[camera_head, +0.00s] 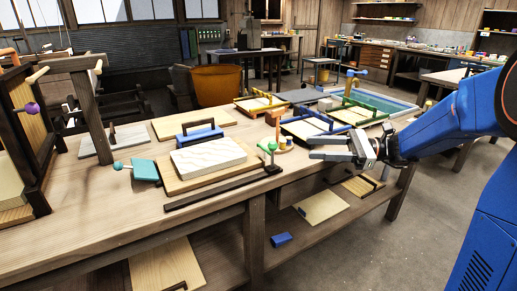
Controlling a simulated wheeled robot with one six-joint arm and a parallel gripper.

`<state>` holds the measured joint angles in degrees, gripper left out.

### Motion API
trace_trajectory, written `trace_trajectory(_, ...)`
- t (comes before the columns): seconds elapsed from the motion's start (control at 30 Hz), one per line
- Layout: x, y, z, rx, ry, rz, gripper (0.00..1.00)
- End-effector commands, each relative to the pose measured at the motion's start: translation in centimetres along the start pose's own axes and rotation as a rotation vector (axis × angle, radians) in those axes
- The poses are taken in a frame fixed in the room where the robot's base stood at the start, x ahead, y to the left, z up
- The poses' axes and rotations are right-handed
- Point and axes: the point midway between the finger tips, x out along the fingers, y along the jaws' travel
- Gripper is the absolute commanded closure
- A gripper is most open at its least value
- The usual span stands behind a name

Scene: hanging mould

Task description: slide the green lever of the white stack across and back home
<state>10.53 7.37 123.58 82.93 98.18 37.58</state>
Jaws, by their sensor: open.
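The white stack is a white slab (208,157) with a rippled top, lying on a wooden board (172,182) on the workbench. A blue block with a dark handle (199,134) stands just behind the slab.
A teal block with a teal knob (145,170) lies left of the board. An orange and yellow piece (284,143) is close behind the lever. Blue, yellow and green framed trays (308,129) fill the bench behind my gripper. A dark wooden frame (84,105) stands at left.

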Motion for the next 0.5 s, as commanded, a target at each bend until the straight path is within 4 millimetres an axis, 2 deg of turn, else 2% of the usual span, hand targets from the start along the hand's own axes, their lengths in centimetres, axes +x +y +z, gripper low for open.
trace_trajectory(0.17,1.5,0.0,0.1,0.000,-0.001,0.001,0.57)
trace_trajectory(0.5,6.6,0.1,0.1,-0.002,0.000,0.003,0.57)
